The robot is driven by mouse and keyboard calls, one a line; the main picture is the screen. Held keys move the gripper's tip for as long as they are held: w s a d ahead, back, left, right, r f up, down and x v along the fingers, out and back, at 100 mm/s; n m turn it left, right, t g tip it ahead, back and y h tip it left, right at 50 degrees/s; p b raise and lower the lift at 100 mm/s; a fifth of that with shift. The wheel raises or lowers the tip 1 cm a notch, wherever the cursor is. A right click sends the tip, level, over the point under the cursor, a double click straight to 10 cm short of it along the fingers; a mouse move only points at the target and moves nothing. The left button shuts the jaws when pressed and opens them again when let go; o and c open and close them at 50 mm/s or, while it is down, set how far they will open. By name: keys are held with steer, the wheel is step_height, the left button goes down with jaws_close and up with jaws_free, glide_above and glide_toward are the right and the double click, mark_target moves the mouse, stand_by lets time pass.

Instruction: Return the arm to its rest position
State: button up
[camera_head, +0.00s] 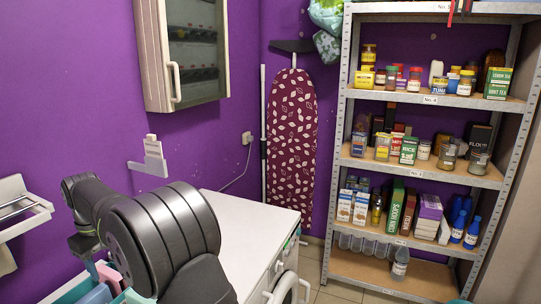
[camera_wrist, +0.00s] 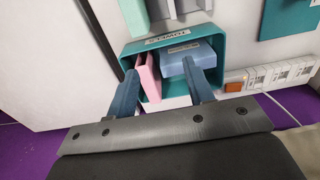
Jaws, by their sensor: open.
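My arm (camera_head: 150,235) reaches across the lower left of the head view, bent low in front of the purple wall. In the wrist view my gripper (camera_wrist: 159,68) is open, with two blue fingers spread apart. The fingertips overlap a teal bin (camera_wrist: 128,62) with a label on its rim. A pink item (camera_wrist: 150,80) and a light blue item (camera_wrist: 187,52) are in the bin. They show between and behind the fingers; I cannot tell whether the fingers touch them. Nothing is clearly held.
A breaker panel (camera_head: 153,55) with a glass door hangs on the wall above my arm. A white wall rack (camera_head: 18,215) is at far left. An ironing board (camera_head: 291,140) and stocked shelves (camera_head: 420,181) are farther back.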

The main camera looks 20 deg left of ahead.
steer(key=s+d+f, duration=0.2)
steer(key=s+d, duration=0.1)
steer(key=d, duration=0.4)
steer(key=shift+f, duration=0.1)
steer(key=shift+o, duration=0.2)
